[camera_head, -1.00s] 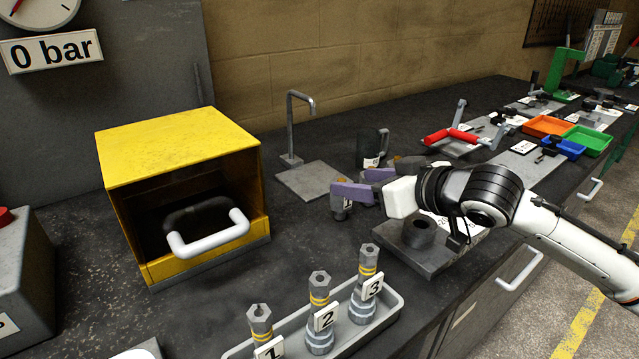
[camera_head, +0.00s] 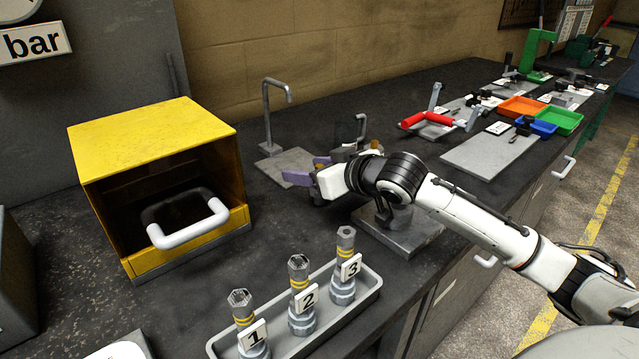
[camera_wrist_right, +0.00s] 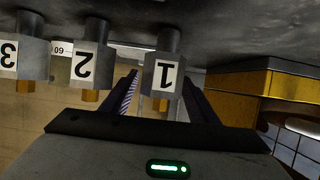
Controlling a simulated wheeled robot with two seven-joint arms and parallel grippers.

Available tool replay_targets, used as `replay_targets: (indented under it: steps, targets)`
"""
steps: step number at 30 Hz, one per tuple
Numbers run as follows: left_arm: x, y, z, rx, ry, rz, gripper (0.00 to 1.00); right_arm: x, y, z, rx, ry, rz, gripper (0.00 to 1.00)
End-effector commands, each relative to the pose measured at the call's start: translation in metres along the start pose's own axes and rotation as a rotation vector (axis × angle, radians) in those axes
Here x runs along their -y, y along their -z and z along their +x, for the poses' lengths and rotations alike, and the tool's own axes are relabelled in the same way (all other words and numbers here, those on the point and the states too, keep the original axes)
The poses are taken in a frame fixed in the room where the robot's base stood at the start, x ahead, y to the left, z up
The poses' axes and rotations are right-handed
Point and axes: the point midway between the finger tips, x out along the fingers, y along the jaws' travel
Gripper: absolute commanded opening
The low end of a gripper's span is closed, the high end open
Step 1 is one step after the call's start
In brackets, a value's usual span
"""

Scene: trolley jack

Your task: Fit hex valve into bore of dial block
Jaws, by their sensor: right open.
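My right gripper (camera_head: 304,172) is open, with purple fingers, above the bench left of a grey plate (camera_head: 415,238). A round bored fitting on that plate is mostly hidden by my arm. The right wrist view is upside down. In it a grey body labelled 1 (camera_wrist_right: 165,78), with a brass end and dark round base, lies between or just beyond the open fingers; contact cannot be told. Similar bodies 2 (camera_wrist_right: 85,64) and 3 (camera_wrist_right: 22,57) stand beside it. Which item is the hex valve cannot be told for certain. My left gripper is not in view.
A grey tray (camera_head: 372,290) holds yellow-banded hex-topped pieces labelled 1 (camera_head: 250,330), 2 (camera_head: 303,305) and 3 (camera_head: 345,275). A yellow open-fronted box (camera_head: 150,140) stands left, a bent pipe stand (camera_head: 267,120) behind the gripper. Bare bench lies between box and tray.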

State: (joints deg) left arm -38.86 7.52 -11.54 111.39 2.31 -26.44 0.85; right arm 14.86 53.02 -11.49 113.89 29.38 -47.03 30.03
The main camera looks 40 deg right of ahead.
Motion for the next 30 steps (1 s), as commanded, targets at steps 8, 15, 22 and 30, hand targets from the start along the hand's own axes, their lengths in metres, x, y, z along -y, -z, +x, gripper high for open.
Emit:
replay_targets:
  steps: [8,15,22,30]
  targets:
    - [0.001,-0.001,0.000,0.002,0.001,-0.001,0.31,0.000,0.000,0.003,0.000,0.000,-0.001,0.53]
    - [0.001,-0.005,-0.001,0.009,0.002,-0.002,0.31,0.000,0.000,0.003,0.001,0.000,-0.001,0.12]
    - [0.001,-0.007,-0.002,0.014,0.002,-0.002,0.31,0.000,0.001,0.002,-0.003,0.000,-0.001,0.00]
    - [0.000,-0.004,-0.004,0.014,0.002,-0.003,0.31,0.000,0.027,-0.008,-0.009,0.000,-0.003,0.00]
